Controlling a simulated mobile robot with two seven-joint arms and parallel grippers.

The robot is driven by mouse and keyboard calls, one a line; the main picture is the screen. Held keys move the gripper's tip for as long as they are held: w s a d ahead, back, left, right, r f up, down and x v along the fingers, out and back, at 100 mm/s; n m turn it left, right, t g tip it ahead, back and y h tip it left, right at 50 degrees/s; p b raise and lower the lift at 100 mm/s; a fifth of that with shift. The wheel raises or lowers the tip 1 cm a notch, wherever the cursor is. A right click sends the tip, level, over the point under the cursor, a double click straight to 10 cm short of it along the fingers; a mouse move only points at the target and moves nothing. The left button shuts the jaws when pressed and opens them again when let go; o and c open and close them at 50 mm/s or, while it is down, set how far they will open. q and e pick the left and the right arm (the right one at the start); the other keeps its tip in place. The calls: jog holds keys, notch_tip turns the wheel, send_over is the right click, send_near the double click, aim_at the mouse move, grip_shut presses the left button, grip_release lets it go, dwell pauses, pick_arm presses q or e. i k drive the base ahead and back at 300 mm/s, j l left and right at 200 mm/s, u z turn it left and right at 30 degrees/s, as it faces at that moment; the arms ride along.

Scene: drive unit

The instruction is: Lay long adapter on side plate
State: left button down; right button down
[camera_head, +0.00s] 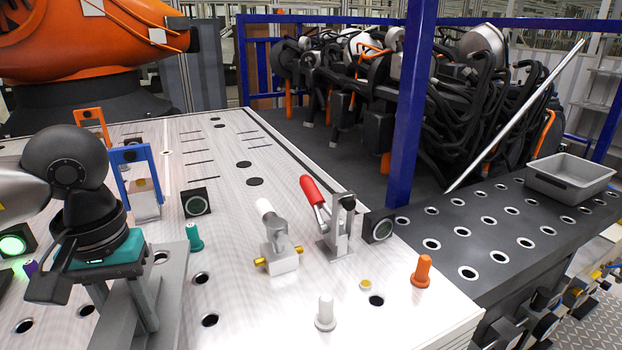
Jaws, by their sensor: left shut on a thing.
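My left gripper (122,305) reaches down at the lower left, below a black wrist with a teal collar. Its grey fingers are shut on a long grey metal piece (172,280) that slants down past the bottom edge. I cannot tell surely that this is the long adapter; the grip and the piece's lower end are partly hidden or cut off. A dark side plate (462,228) with several ringed holes lies at the right, beyond the light metal worktop (330,285). The held piece is far to the left of that plate. My right gripper is not in view.
A grey bin (570,177) stands on the dark plate's far part. A blue post (410,100) rises behind.

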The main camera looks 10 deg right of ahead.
aim_at(486, 220)
jog(key=k+z, duration=0.1)
jog(key=k, duration=0.55)
jog(key=k+l, duration=0.15)
jog(key=k, duration=0.45)
jog(key=z, duration=1)
jog(key=i+l, duration=0.15)
jog(key=i, duration=0.45)
jog(key=i+l, duration=0.15)
jog(key=i, duration=0.5)
jog(key=i+l+z, duration=0.1)
jog(key=i, duration=0.5)
jog(key=i+l, duration=0.2)
jog(key=i, duration=0.45)
